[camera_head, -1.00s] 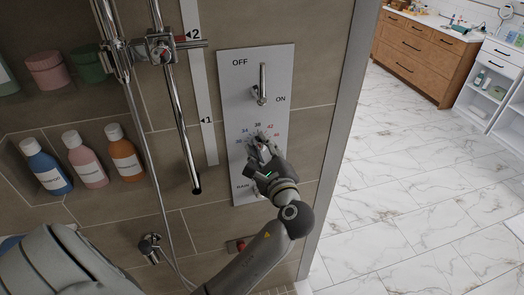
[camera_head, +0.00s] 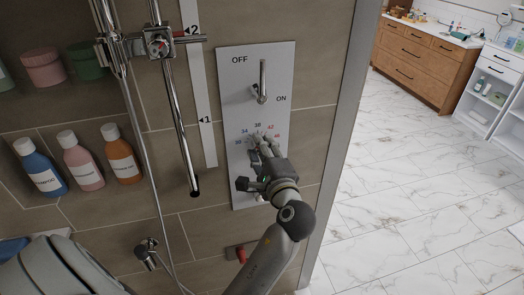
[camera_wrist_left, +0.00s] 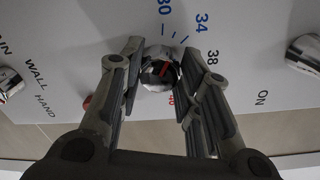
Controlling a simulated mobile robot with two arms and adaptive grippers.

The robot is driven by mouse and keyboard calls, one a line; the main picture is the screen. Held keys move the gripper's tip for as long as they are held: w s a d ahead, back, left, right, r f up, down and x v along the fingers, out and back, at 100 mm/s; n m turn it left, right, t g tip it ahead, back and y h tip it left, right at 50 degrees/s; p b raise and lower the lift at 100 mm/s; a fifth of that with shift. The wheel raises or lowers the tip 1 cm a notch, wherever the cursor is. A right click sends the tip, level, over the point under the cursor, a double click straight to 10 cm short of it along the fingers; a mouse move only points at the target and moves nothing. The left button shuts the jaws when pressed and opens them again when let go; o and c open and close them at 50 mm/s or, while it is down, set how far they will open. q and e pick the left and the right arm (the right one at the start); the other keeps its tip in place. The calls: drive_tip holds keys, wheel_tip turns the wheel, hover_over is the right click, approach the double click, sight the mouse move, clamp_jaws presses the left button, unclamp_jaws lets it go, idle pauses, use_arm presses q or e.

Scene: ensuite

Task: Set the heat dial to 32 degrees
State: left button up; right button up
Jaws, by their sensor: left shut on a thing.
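In the head view the gripper (camera_head: 262,146) largely hides the dial. My right gripper is out of view.
Above the dial is a chrome OFF/ON lever (camera_head: 263,82). Below it another control is partly hidden by my gripper. A shower rail (camera_head: 178,110) runs left of the panel, and bottles (camera_head: 82,162) stand in a niche. Open marble floor (camera_head: 410,210) lies to the right.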

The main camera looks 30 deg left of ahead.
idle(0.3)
use_arm(q)
drive_tip(key=o, duration=1)
